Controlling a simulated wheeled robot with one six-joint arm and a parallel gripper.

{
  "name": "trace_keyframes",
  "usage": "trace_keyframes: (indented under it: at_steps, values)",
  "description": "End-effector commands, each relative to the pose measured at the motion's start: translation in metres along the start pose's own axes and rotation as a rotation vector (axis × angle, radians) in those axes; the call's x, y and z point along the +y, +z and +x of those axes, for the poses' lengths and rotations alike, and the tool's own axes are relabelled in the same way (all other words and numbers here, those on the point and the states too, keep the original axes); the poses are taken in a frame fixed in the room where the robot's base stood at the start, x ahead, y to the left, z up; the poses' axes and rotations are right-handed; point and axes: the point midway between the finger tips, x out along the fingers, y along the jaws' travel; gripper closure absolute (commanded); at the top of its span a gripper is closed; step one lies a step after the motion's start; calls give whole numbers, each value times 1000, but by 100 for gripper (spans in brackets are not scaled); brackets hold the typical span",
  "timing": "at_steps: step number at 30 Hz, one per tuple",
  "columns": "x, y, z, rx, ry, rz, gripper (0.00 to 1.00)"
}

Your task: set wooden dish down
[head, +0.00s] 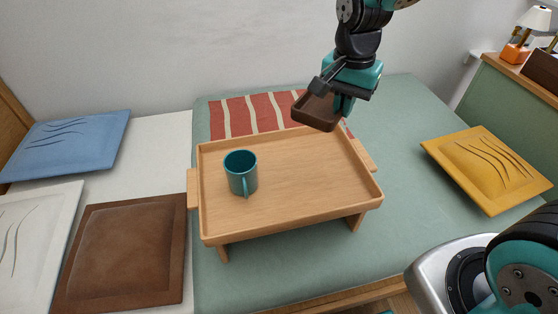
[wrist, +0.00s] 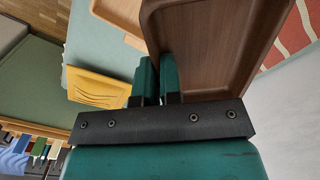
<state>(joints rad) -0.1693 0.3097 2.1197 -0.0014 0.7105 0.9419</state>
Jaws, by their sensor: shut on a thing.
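The wooden dish (head: 316,112) is a dark brown, square, shallow tray with raised walls. My gripper (head: 341,100) is shut on its right side wall and holds it in the air over the back right of the bed tray. In the wrist view, the dish (wrist: 205,45) fills the upper middle, and my gripper (wrist: 157,75) has its two teal fingers pinched on its wall. The dish looks tilted in the head view. Its underside is hidden.
A light wooden bed tray (head: 300,180) on legs stands on the green bed, with a teal mug (head: 241,172) on its left side. A red striped cloth (head: 250,114) lies behind it. Yellow (head: 488,168), brown (head: 125,250) and blue (head: 66,143) cushions lie around. The tray's right half is clear.

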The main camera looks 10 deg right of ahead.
Motion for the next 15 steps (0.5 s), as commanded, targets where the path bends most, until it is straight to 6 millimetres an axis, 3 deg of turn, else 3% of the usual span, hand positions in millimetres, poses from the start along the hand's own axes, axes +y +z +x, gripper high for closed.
trace_keyframes:
  at_steps: [5,15]
  values:
    - [-2,3,27,-4,5,-6,100]
    - [-4,5,123,-4,5,-11,100]
